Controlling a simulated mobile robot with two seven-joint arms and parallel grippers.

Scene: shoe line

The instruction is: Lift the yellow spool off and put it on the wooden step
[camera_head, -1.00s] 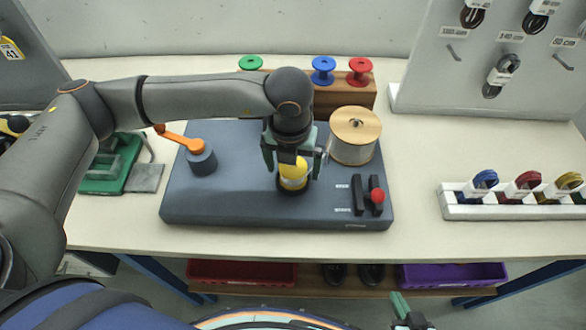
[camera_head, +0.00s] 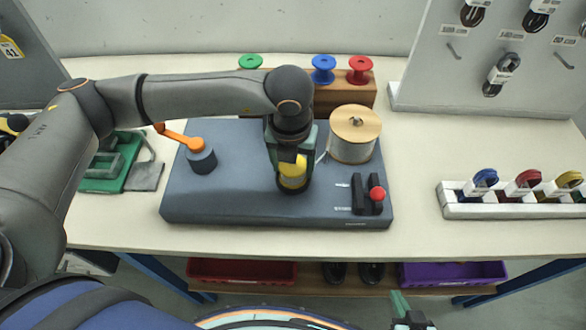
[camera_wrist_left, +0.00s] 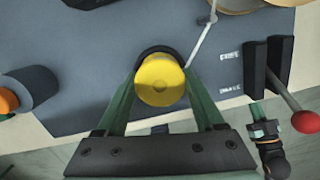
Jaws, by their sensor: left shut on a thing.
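The yellow spool (camera_head: 293,174) stands upright on the dark grey machine base (camera_head: 230,205), on a black round seat. My left gripper (camera_head: 293,168) reaches down from above and is shut on the yellow spool. In the left wrist view, the spool's round yellow top (camera_wrist_left: 160,80) sits between the green fingers (camera_wrist_left: 160,100). The wooden step (camera_head: 340,98) is behind the machine, carrying green (camera_head: 250,62), blue (camera_head: 323,68) and red (camera_head: 360,69) spools; my left arm hides part of it. My right gripper (camera_head: 407,312) is low at the bottom edge, away from the table; its jaw state is unclear.
A large wire reel (camera_head: 354,140) stands right of the yellow spool, with a pale wire or rod between them. An orange crank (camera_head: 180,138) is left; a red-knobbed lever (camera_head: 377,194) is front right. A white rack (camera_head: 500,210) stands further right, with clear table between.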

